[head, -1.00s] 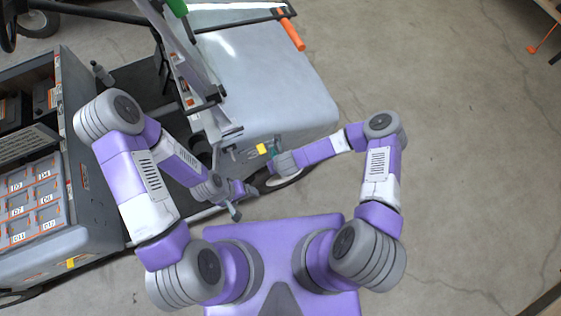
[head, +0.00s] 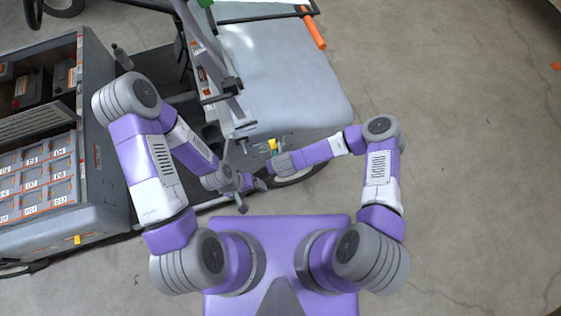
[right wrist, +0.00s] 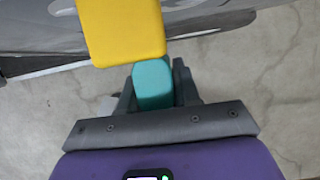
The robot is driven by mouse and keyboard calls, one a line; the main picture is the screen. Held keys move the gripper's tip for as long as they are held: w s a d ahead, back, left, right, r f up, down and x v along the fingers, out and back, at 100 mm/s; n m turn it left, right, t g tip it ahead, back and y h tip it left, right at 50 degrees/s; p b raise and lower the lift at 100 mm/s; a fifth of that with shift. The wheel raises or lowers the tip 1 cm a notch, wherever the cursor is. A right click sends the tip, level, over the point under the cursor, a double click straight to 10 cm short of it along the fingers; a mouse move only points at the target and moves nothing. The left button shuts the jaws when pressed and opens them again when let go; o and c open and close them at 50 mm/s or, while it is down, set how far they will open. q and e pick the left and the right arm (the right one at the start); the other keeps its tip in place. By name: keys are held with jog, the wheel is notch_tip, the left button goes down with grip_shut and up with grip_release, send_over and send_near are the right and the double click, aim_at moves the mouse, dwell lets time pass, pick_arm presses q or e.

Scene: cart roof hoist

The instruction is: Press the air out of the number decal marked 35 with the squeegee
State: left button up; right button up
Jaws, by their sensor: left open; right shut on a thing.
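The squeegee has a yellow block (right wrist: 122,30) and a teal handle (right wrist: 152,84). My right gripper (right wrist: 158,88) is shut on the teal part. In the head view the yellow block (head: 272,145) is at the near side of the light-grey cart (head: 285,85). In the right wrist view it overlaps the grey cart side, and I cannot tell whether it touches. The decal marked 35 cannot be made out in either view. My left gripper (head: 250,194) is open and empty, in front of the cart and left of the right gripper.
A dark storage unit (head: 105,185) with labelled bins stands at the left. A hoist mast (head: 215,65) leans over the cart. An orange-handled bar (head: 314,34) lies across the cart's far side. A cart wheel (head: 298,175) is below the right gripper.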

jog(key=shift+w+a+r, duration=0.1)
jog(key=shift+a, duration=0.1)
jog(key=shift+s+a, duration=1)
jog(key=shift+a, duration=1.45)
jog(key=shift+w+d+p, duration=0.3)
jog(key=shift+w+d, duration=0.05)
jog(key=shift+d, duration=0.5)
jog(key=shift+w+d+p, duration=0.3)
jog(key=shift+d, duration=0.5)
jog(key=shift+w+d+p, duration=0.3)
jog(key=shift+w+d, duration=0.05)
jog(key=shift+d, duration=0.5)
jog(key=shift+w+d, duration=0.2)
jog(key=shift+d, duration=0.6)
jog(key=shift+w+d, duration=0.2)
jog(key=shift+d, duration=0.6)
jog(key=shift+d, duration=0.1)
jog(key=shift+w+d+p, duration=0.2)
jog(key=shift+d, duration=0.4)
jog(key=shift+w+d+p, duration=0.2)
jog(key=shift+d, duration=0.35)
jog(key=s+d+p, duration=0.2)
jog(key=s, duration=0.4)
jog(key=shift+s, duration=0.35)
